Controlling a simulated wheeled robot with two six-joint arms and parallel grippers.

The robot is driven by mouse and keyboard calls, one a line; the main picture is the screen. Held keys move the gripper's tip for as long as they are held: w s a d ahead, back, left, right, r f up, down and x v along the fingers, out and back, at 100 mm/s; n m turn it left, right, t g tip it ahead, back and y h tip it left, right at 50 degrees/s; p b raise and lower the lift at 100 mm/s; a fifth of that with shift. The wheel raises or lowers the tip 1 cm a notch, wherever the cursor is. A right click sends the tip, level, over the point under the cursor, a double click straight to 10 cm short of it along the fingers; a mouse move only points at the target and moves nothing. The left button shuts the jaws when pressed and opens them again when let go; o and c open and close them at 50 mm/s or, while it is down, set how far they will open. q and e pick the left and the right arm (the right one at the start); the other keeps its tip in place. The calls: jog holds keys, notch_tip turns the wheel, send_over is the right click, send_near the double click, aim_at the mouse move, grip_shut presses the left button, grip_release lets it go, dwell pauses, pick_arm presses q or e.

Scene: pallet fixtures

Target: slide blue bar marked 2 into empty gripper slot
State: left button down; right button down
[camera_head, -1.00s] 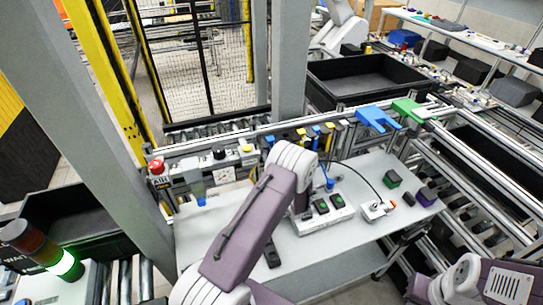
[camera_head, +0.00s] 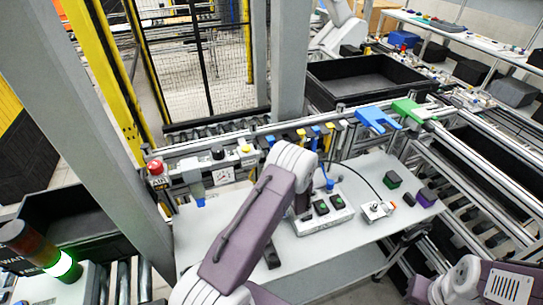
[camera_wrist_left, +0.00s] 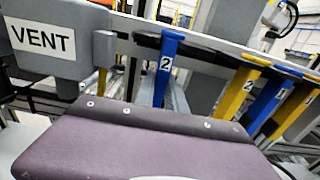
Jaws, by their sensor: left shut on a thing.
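The blue bar marked 2 (camera_wrist_left: 168,65) hangs almost upright at the rail in the left wrist view. Its lower part passes behind my purple gripper body. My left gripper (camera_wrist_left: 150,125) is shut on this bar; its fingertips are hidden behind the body. In the head view my left arm's wrist covers the gripper, and a blue bar top (camera_head: 270,140) shows just left of it on the rack. To the right in the wrist view hang a yellow bar marked 2 (camera_wrist_left: 238,92), a blue bar marked 1 (camera_wrist_left: 270,102) and another yellow bar (camera_wrist_left: 298,108). I cannot make out the empty slot. My right gripper is not in view.
A grey box labelled VENT (camera_wrist_left: 45,42) stands close left of the bar. A red button (camera_head: 155,167) is farther left. Below the rack, the white table (camera_head: 345,240) carries a white switch box (camera_head: 325,218) and a cable. Blue and green forks (camera_head: 375,119) sit at the right.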

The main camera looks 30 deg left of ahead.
pick_arm(q)
jog(key=v, duration=0.6)
dwell(0.7)
